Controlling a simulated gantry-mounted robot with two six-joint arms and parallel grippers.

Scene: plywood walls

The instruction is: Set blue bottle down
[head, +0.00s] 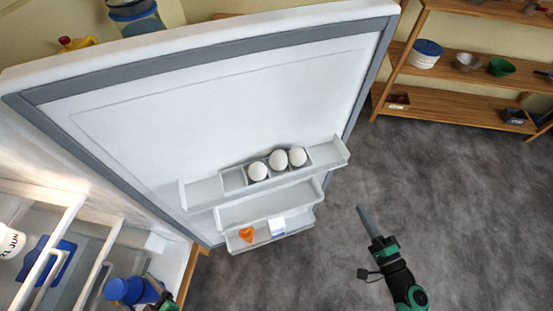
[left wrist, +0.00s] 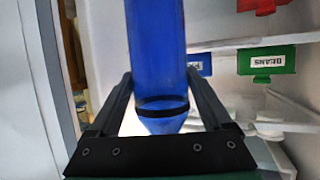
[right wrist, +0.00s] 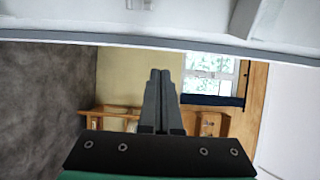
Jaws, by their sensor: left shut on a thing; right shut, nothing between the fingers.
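The blue bottle (head: 133,290) is at the lower left of the head view, inside or just in front of the open fridge. In the left wrist view the bottle (left wrist: 157,60) stands between the fingers of my left gripper (left wrist: 160,85), which is shut on it. A dark band rings the bottle near its tapered end. In the head view only a small part of my left gripper (head: 160,303) shows beside the bottle. What lies under the bottle is hidden. My right gripper (head: 364,212) is shut and empty over the grey floor; its closed fingers also show in the right wrist view (right wrist: 160,85).
The open fridge door (head: 150,120) has racks with several white eggs (head: 279,160) and an orange item (head: 247,234). Fridge shelves (head: 40,195) are at left. Green (left wrist: 266,60) and blue labelled bins stand beyond the bottle. Wooden shelves (head: 460,100) stand at back right.

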